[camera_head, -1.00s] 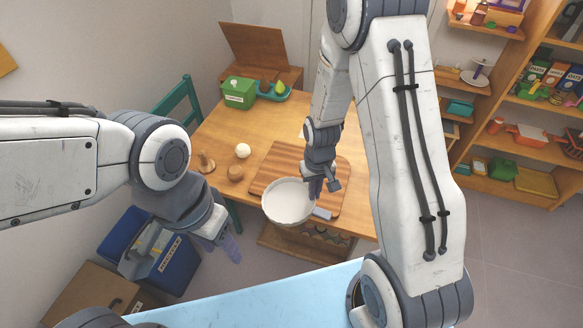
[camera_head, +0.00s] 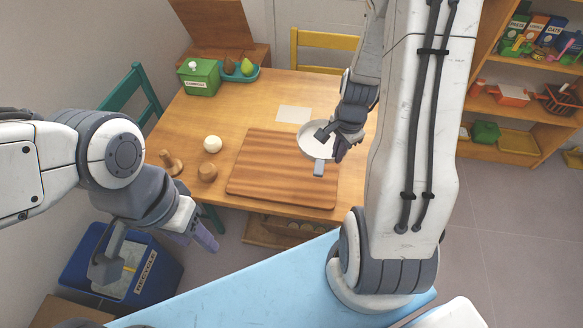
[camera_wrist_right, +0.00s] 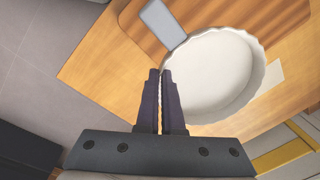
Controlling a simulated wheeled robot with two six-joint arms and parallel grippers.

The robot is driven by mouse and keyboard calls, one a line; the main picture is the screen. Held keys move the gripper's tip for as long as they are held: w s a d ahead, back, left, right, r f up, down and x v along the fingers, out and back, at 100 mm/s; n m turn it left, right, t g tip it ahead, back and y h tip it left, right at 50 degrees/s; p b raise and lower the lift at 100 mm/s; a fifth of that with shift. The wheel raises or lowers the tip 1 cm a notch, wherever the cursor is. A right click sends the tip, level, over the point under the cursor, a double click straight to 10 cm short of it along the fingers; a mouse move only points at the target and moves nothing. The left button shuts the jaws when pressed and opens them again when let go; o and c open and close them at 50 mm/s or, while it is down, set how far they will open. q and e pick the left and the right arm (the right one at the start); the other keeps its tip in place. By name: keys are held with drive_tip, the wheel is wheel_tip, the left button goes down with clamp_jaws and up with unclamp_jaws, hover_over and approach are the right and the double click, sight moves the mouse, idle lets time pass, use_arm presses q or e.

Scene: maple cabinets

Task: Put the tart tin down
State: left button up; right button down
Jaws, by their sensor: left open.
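The tart tin (camera_head: 309,142) is round, white and shallow with a fluted rim. It is over the back right corner of the striped wooden board (camera_head: 262,172); I cannot tell if it touches what is beneath. In the right wrist view the tin (camera_wrist_right: 217,75) shows empty inside, with a flat grey tab (camera_wrist_right: 163,22) at its rim. My right gripper (camera_head: 340,152) is at the tin's rim. In the wrist view its fingers (camera_wrist_right: 160,75) are closed on the rim, with only a thin gap between them.
A pale paper card (camera_head: 293,113) lies behind the board. A white ball (camera_head: 212,144) and small wooden pieces (camera_head: 207,172) stand left of it. A green box (camera_head: 199,77) and a teal tray (camera_head: 240,73) are at the back left.

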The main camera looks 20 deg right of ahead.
drive_tip(key=p, duration=0.2)
hover_over(299, 172)
drive_tip(key=f, duration=0.5)
drive_tip(key=shift+s+f, duration=0.3)
drive_tip(key=shift+f, duration=0.1)
drive_tip(key=shift+w+a+f, duration=0.15)
drive_tip(key=shift+f, duration=0.05)
drive_tip(key=shift+f+b, duration=0.75)
drive_tip(key=shift+f, duration=1.2)
drive_tip(key=shift+f, duration=0.15)
drive_tip(key=c, duration=1.1)
unclamp_jaws()
drive_tip(key=shift+o, duration=0.2)
